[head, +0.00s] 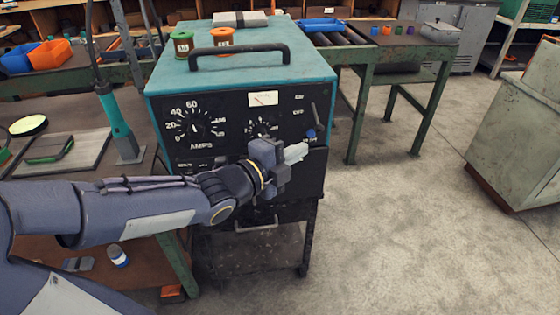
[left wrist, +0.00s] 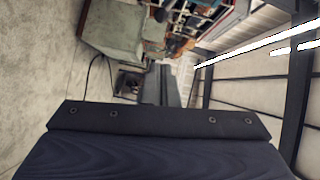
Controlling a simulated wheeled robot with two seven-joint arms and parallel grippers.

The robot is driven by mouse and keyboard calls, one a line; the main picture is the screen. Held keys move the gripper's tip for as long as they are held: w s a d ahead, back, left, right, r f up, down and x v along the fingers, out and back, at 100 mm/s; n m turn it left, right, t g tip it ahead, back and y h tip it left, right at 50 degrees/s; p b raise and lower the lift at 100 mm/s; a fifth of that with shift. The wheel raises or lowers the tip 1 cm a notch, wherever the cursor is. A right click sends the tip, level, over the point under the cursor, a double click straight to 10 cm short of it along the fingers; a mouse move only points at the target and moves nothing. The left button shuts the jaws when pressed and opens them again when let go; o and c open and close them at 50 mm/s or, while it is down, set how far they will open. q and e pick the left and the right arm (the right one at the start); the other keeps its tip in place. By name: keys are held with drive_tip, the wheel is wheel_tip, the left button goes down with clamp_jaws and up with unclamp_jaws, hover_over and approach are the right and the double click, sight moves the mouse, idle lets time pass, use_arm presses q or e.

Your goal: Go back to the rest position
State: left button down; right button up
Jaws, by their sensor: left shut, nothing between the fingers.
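My left gripper (head: 296,153) is in the head view, in front of the lower right part of the welding machine's (head: 320,95) black panel. Its fingers are together with nothing between them, and they point right. My left arm comes in from the left and hides part of the panel and the cart below. In the left wrist view, a dark blue padded surface with a bolted black strip fills the bottom, and the fingers do not stand out clearly. My right gripper is not in view.
A teal soldering tool (head: 115,115) stands on the workbench at left. Orange bin (head: 50,55) and blue tray (head: 322,25) sit farther back. A roller conveyor with green legs (head: 432,105) stands behind. A cabinet (head: 518,125) is at right. The concrete floor between is clear.

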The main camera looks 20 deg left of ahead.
use_arm(q)
drive_tip(key=shift+v, duration=2.3)
drive_tip(key=s+a+f+n+g+y+p, duration=0.2)
drive_tip(key=s+a+n+g+y+p, duration=0.3)
drive_tip(key=n, duration=0.7)
drive_tip(key=s+d+f+n+g+h, duration=0.1)
drive_tip(key=s+d+n+g, duration=0.1)
drive_tip(key=s+n, duration=0.3)
drive_tip(key=s+d+f+n+g+h, duration=0.1)
drive_tip(key=s+d+f+n+g, duration=0.1)
drive_tip(key=s+n, duration=0.3)
drive_tip(key=s+g, duration=0.1)
drive_tip(key=s, duration=0.2)
drive_tip(key=shift+d+n, duration=0.3)
drive_tip(key=shift+n, duration=0.1)
drive_tip(key=shift+s+a+f, duration=0.1)
